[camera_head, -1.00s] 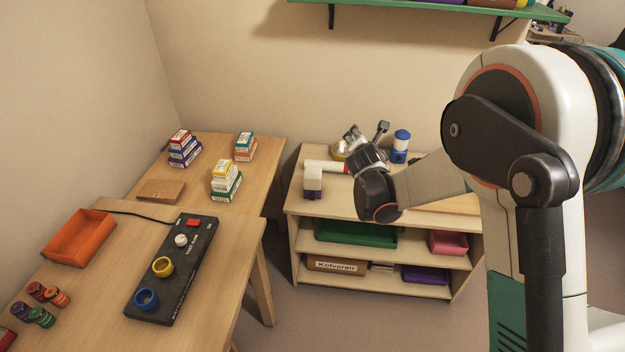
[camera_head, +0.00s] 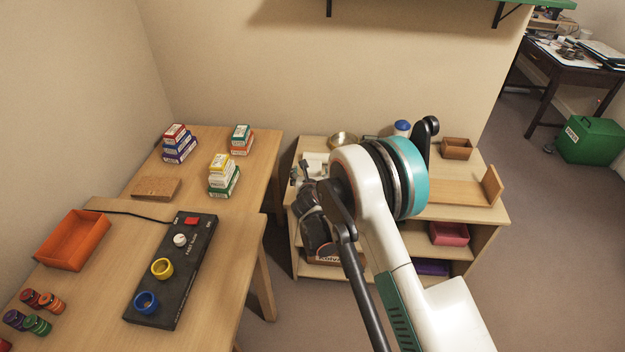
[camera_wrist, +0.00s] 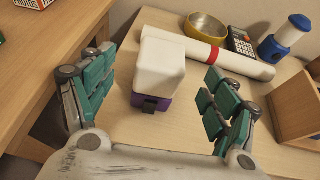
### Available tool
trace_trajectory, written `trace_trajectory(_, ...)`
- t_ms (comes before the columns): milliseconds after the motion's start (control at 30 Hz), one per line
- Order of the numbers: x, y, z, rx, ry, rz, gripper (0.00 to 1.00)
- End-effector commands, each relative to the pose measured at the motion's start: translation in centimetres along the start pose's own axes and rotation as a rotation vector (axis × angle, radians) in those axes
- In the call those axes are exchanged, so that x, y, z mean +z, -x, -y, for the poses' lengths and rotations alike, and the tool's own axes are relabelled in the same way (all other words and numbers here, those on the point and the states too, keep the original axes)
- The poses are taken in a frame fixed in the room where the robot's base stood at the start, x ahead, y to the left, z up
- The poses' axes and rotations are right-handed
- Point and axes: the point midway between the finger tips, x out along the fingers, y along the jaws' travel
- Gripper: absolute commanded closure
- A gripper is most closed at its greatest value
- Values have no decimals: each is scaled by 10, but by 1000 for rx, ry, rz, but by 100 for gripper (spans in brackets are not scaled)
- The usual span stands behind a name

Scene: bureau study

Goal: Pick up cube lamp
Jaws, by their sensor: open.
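The cube lamp (camera_wrist: 160,72) has a white block top and a purple base with a small dark part on its front. In the wrist view it stands upright on the wooden shelf top, between and beyond the fingers of my gripper (camera_wrist: 160,108). The fingers are spread to either side and do not visibly touch it. In the head view my gripper (camera_head: 303,180) is at the left end of the shelf unit, and my arm hides most of the lamp.
A white roll with a red band (camera_wrist: 212,48) lies just behind the lamp. A wooden holder (camera_wrist: 296,100) is at right. A table with stacked boxes (camera_head: 224,175) stands left.

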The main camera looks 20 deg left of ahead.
Motion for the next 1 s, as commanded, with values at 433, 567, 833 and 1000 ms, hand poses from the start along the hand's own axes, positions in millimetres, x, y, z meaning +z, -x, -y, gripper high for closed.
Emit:
trace_trajectory(433, -3, -46, 3, -1, -2, 0, 20)
trace_trajectory(567, -4, -64, 4, 0, -2, 0, 20)
trace_trajectory(833, 0, -79, 3, 1, -2, 0, 20)
trace_trajectory(1000, 0, -79, 3, 0, -2, 0, 25)
